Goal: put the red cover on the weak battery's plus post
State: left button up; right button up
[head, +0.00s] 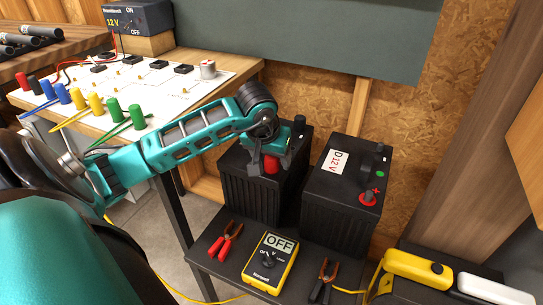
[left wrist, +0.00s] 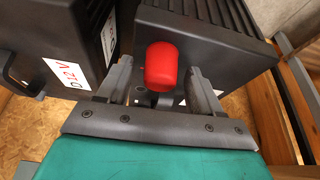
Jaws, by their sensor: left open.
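The red cover (head: 271,164) is at the top front of the left black battery (head: 250,192), under my left gripper (head: 268,152). In the left wrist view the red cover (left wrist: 161,67) lies between the two fingers of my left gripper (left wrist: 160,83), which are open with a gap on each side. I cannot tell whether the cover sits on a post. The right black battery (head: 338,205) has a "D 12V" label and a bare post in a red plus ring (head: 369,198). No marking in view clearly says which battery is weak. My right gripper is not in view.
Both batteries stand on a dark stand (head: 222,262). In front lie a yellow multimeter (head: 270,262) reading OFF, a red clamp (head: 226,240) and a dark clamp with red-orange parts (head: 324,283). A workbench (head: 240,68) with a white circuit board is behind my left arm.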

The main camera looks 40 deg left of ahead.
pick_arm(q)
jog(key=p+v, duration=0.2)
jog(key=v, duration=1.1)
jog(key=shift+p, duration=0.4)
jog(key=shift+d+f, duration=0.1)
